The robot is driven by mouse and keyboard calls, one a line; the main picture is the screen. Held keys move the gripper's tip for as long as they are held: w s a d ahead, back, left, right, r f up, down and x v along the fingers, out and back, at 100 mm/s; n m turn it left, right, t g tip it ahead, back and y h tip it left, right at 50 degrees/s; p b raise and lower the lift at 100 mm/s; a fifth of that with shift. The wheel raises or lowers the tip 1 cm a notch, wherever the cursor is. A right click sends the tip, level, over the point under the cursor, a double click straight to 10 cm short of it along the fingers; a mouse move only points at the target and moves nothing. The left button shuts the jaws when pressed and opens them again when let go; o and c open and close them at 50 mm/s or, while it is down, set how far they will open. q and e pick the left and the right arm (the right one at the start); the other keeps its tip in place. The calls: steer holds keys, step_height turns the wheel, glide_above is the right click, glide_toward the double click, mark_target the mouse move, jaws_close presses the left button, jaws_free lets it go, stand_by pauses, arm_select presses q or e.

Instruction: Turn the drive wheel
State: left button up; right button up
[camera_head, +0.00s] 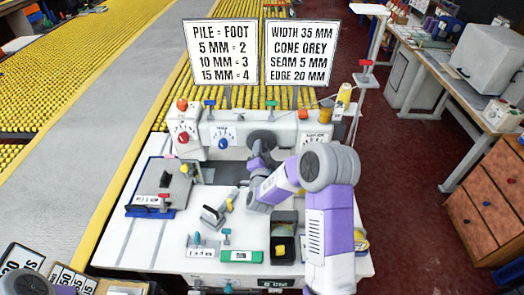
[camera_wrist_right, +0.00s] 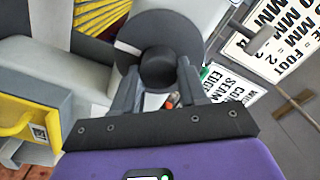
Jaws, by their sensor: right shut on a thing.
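The drive wheel (camera_head: 262,136) is a dark grey disc on the front of the white sewing machine (camera_head: 225,120), right of the blue dial. In the right wrist view the wheel (camera_wrist_right: 150,24) faces the camera with a round black knob (camera_wrist_right: 158,66) at its middle. My right gripper (camera_head: 258,160) reaches up to the wheel from the front. In the wrist view its fingers (camera_wrist_right: 158,82) stand on either side of the knob and are shut on it. The gripper partly hides the wheel's lower part in the head view. My left gripper is not in view.
Two sign boards (camera_head: 222,52) stand behind the machine. A yellow thread cone (camera_head: 344,95) is at its right. The white table (camera_head: 150,245) holds a blue-edged plate, a clamp-like tool (camera_head: 214,215), a green block (camera_head: 240,256) and a dark tray (camera_head: 284,222).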

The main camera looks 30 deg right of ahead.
steer(key=shift+w+a+n+b, duration=0.15)
steer(key=shift+n+b, duration=0.45)
steer(key=shift+n, duration=5.25)
steer(key=shift+w+a+n+b, duration=0.15)
steer(key=shift+n+b, duration=0.4)
steer(key=shift+n, duration=5.3)
steer(key=shift+s+n, duration=0.1)
steer(key=shift+n, duration=0.2)
